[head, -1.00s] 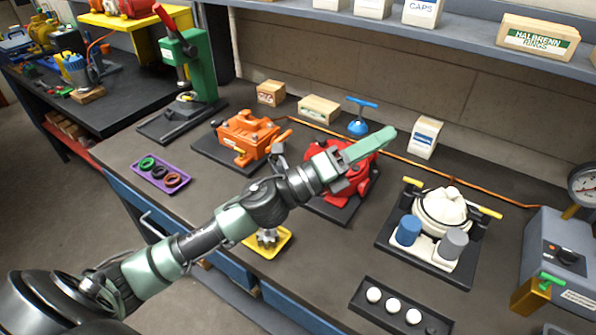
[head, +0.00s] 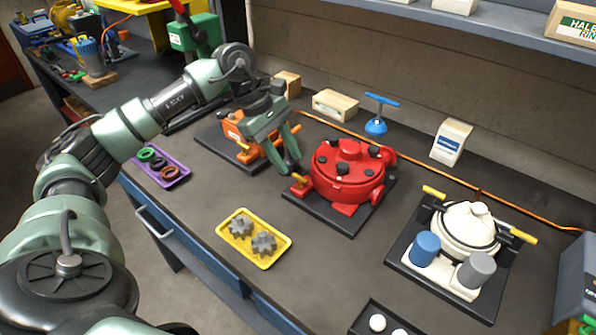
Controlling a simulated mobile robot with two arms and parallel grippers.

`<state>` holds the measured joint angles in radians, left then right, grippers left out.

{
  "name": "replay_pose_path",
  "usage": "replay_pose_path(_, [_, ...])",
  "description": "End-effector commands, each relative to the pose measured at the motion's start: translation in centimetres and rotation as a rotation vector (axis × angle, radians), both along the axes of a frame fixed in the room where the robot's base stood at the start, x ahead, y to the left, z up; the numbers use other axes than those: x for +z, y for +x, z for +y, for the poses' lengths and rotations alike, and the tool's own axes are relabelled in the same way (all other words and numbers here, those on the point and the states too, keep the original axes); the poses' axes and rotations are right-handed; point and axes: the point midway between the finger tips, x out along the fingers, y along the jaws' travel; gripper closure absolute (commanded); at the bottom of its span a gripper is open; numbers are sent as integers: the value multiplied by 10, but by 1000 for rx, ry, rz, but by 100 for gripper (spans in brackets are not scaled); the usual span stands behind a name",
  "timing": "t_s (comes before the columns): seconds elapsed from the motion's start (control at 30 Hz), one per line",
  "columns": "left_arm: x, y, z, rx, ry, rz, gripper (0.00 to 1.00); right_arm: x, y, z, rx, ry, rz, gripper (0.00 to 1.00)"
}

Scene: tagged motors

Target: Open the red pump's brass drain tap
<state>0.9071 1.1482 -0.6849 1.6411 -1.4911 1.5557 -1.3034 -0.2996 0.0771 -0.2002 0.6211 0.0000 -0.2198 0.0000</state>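The red pump (head: 346,172) stands on a black base plate right of centre on the bench. Its small brass drain tap (head: 298,181) sticks out low on the pump's left side. My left gripper (head: 289,168) points down just above and left of the tap, between the orange pump and the red pump. Its two green fingers look parted, with nothing seen between them. It appears apart from the tap, though the gap is small. My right gripper is not in view.
An orange pump (head: 233,126) is partly hidden behind my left gripper. A yellow tray (head: 228,243) with gears lies in front, and a purple tray (head: 178,182) with rings lies left. A white pump (head: 466,228) stands right. A blue-handled tool (head: 376,125) stands behind.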

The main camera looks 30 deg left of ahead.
Motion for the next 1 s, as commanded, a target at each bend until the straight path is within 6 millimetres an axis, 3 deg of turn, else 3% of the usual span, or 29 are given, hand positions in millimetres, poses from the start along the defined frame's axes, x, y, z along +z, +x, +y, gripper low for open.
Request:
replay_pose_path(0.3, [-41, 7, -20, 0, -3, 2, 66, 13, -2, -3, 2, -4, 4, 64])
replay_pose_path(0.67, [-49, 8, -23, 0, -3, -1, 66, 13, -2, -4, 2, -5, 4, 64])
replay_pose_path(0.8, [-49, 8, -23, 0, -3, -1, 99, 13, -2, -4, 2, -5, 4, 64])
replay_pose_path(1.0, [-49, 8, -23, 1, -4, -2, 100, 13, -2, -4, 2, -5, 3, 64])
